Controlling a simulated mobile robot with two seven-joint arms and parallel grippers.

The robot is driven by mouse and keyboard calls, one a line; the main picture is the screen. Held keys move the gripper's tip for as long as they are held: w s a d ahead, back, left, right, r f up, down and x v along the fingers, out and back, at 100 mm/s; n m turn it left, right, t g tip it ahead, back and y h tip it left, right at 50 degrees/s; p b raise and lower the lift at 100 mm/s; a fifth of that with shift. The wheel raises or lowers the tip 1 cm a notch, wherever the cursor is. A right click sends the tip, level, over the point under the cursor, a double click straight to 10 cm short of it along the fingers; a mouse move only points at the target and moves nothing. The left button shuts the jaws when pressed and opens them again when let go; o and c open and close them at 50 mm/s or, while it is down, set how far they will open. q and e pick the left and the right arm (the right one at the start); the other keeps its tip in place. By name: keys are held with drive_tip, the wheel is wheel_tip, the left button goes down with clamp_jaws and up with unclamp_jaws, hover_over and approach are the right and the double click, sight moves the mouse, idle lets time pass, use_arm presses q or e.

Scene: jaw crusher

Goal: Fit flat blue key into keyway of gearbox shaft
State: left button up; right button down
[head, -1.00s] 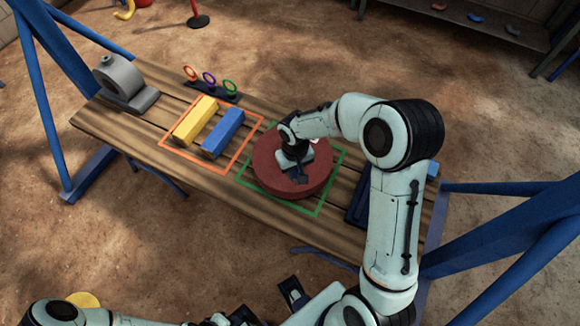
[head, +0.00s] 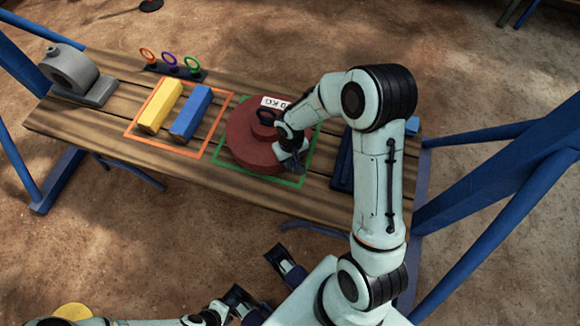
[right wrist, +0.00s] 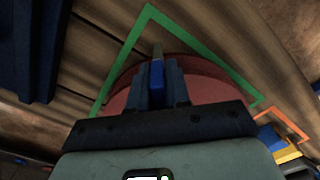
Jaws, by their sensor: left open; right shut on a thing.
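A round red body (head: 245,142) with a raised hub (head: 267,116) and a white label (head: 275,103) stands inside a green outline on the bench. No gearbox shaft or keyway can be made out for certain. My right gripper (head: 291,158) is at the right side of the red body; whether it touches cannot be told. In the right wrist view its fingers (right wrist: 157,85) are shut on a small blue piece (right wrist: 157,72), seemingly the key. The red body (right wrist: 205,85) lies behind them. My left gripper (head: 262,280) is open and empty, in front of the bench.
A yellow bar (head: 160,106) and a blue bar (head: 191,111) lie inside an orange outline (head: 210,150). A grey bearing block (head: 75,75) stands at the left end. Coloured rings (head: 171,61) stand at the back. A dark blue item (head: 343,165) lies to the right.

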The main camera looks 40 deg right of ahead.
drive_tip(key=shift+f+b, duration=0.5)
drive_tip(key=shift+f, duration=2)
drive_tip(key=shift+f, duration=0.2)
drive_tip(key=c, duration=1.1)
unclamp_jaws()
drive_tip(key=shift+r, duration=0.1)
